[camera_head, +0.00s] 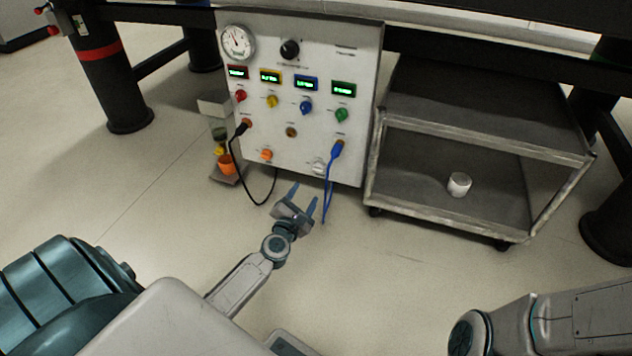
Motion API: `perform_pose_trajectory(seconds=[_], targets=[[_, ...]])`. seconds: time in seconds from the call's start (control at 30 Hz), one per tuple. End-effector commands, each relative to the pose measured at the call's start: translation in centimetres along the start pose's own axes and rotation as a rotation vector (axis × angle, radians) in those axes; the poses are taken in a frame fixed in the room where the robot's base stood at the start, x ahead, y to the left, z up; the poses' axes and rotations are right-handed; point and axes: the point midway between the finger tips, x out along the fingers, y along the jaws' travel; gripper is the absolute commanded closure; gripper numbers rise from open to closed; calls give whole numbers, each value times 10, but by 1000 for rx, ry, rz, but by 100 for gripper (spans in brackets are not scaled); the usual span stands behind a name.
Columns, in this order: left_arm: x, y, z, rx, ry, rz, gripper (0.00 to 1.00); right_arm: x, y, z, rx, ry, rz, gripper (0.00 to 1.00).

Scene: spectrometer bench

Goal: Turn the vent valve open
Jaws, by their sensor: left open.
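A white control panel (350,60) stands under the bench. Its labels are too small to read, so I cannot tell for sure which control is the vent valve. A white round knob (318,166) sits low on the panel's right side, and an orange knob (266,155) sits low on the left. Red (240,96), yellow (272,101), blue (306,107) and green (341,115) knobs form a row above. My left gripper (304,192) is open and empty, in front of and below the panel's lower edge, apart from the knobs. My right gripper is out of view.
A black cable (230,155) and a blue cable (328,185) hang from the panel near my left gripper. A grey cart (480,150) with a white cup (459,185) stands to the right. The floor in front is clear.

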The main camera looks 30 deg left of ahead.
Motion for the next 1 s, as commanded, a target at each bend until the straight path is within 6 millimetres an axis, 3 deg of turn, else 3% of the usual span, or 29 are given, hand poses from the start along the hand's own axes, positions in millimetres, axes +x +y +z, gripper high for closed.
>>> perform_pose_trajectory(seconds=[0.53,0.7,1.0], targets=[[90,0,0,2,-1,1,47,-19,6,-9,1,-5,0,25],[102,0,0,2,0,-1,47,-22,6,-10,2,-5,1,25],[105,0,1,4,0,-1,47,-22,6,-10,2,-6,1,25]])
